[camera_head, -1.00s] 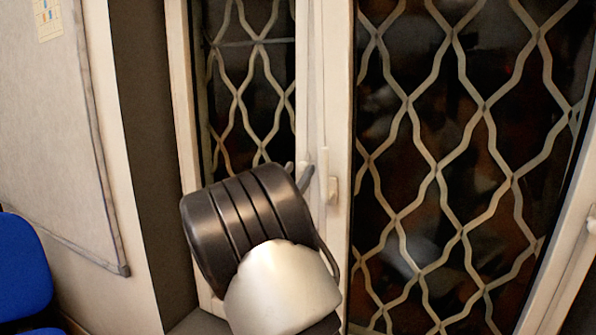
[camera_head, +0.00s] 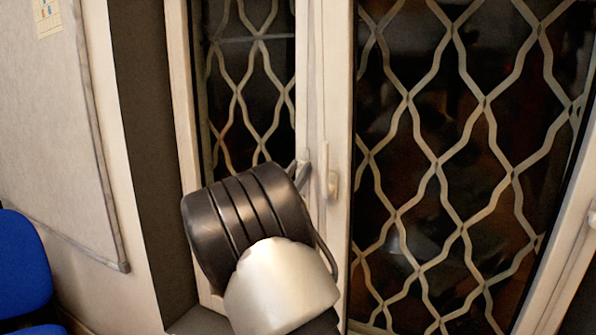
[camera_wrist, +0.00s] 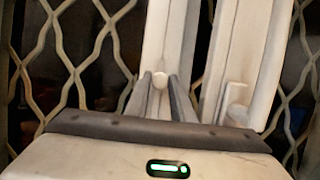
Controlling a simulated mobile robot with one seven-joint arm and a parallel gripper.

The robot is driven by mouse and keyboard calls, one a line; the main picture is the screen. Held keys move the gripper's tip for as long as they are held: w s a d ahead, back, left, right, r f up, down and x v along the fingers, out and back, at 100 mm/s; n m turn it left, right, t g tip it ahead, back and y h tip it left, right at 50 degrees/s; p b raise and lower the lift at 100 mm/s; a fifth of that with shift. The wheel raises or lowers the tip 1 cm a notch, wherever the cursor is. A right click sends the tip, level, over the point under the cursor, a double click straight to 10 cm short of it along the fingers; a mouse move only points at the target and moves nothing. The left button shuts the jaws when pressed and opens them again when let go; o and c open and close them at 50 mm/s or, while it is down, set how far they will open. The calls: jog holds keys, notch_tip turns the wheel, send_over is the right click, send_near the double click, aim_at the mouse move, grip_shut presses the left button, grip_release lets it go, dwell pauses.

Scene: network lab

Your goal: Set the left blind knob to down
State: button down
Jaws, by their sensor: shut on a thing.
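The left blind knob (camera_wrist: 160,79) is a small, pale, rounded piece on the white window frame. In the wrist view it shows between the tips of my gripper (camera_wrist: 161,84), one dark finger on each side. My gripper is shut on it. In the head view my gripper's fingertips (camera_head: 299,170) reach the frame's narrow upright, and the knob is mostly hidden by them and by my dark, ribbed wrist. I cannot tell exactly which way the knob is turned.
A second pale handle (camera_head: 332,184) sits on the frame just right of my fingers; it also shows in the wrist view (camera_wrist: 236,104). Latticed dark glass (camera_head: 450,170) lies on both sides. A blue chair (camera_head: 22,265) and a whiteboard (camera_head: 60,130) are at the left.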

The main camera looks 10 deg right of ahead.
notch_tip(320, 180, down, 44)
jog(key=b, duration=2)
jog(key=shift+r, duration=0.2)
jog(key=c, duration=1.6)
grip_release()
jog(key=shift+f, duration=0.1)
jog(key=shift+o, duration=0.2)
jog(key=p+v, duration=0.1)
jog(key=v, duration=1.6)
jog(key=shift+s+p, duration=0.25)
jog(key=shift+p, duration=0.05)
